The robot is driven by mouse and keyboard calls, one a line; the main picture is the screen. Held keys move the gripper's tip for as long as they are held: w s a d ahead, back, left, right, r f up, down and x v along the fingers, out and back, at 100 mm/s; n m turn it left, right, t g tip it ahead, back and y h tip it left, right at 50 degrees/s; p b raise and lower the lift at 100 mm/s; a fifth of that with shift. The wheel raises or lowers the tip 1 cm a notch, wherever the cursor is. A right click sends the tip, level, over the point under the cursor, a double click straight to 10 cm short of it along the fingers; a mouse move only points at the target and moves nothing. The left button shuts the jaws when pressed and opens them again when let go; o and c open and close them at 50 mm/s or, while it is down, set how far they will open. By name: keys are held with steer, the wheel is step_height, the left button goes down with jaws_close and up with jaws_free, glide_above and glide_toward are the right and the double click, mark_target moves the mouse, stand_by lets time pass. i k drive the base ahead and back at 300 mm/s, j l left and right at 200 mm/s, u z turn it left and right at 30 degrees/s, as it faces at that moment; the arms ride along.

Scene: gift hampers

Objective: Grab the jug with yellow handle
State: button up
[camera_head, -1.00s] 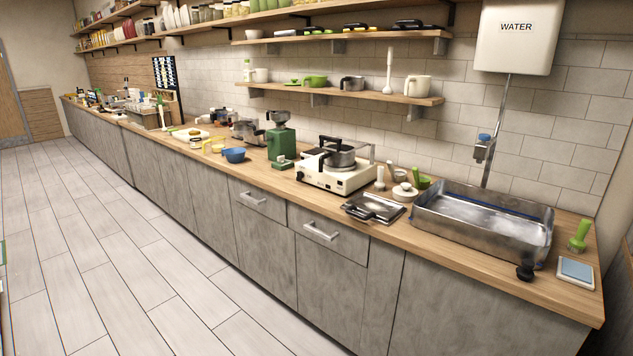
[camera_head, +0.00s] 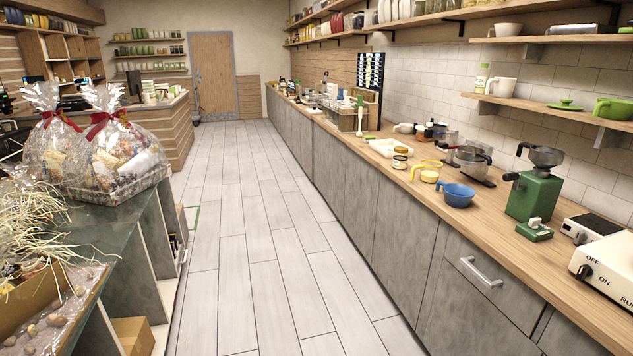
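A yellow-handled jug (camera_head: 429,174) stands on the wooden counter at the right, in the middle distance. Its yellow handle points left, toward the counter's front edge. A blue bowl-like vessel (camera_head: 457,195) is just in front of it, to the right. A small jar (camera_head: 400,162) stands to its left and a little farther back. My gripper does not show in this view.
A tiled floor aisle (camera_head: 265,250) runs clear between the right counter (camera_head: 500,255) and the left display table (camera_head: 120,215) with wrapped hampers (camera_head: 120,150). A green grinder (camera_head: 534,190) and a white appliance (camera_head: 606,268) stand nearer on the counter.

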mark_target(430, 169)
steer(key=i+j, duration=0.1)
steer(key=i, duration=0.75)
steer(key=i+j+z, duration=0.1)
steer(key=i, duration=0.8)
